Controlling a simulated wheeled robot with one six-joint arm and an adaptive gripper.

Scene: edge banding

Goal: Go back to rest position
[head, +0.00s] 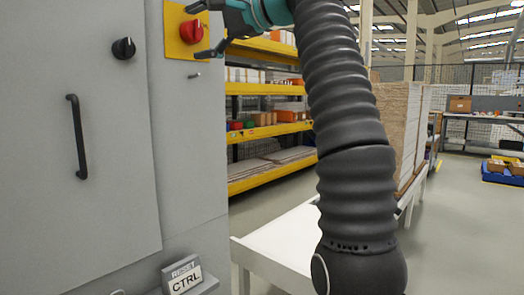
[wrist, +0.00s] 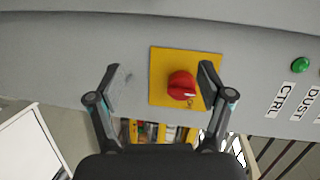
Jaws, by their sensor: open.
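My gripper (head: 205,30) is at the top of the head view, in front of the grey cabinet's yellow plate (head: 174,45). Its fingers are spread and empty. The red knob (head: 191,31) on the plate shows just behind the fingers. In the wrist view my gripper (wrist: 161,70) is open. The red knob (wrist: 182,85) on its yellow plate (wrist: 163,65) lies between the fingertips, nearer the right finger. I cannot tell whether that finger touches it. My dark ribbed arm runs down the middle of the head view.
A white table (head: 282,240) stands beside my arm. Yellow shelves (head: 262,180) are behind. Open floor (head: 470,235) lies to the right.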

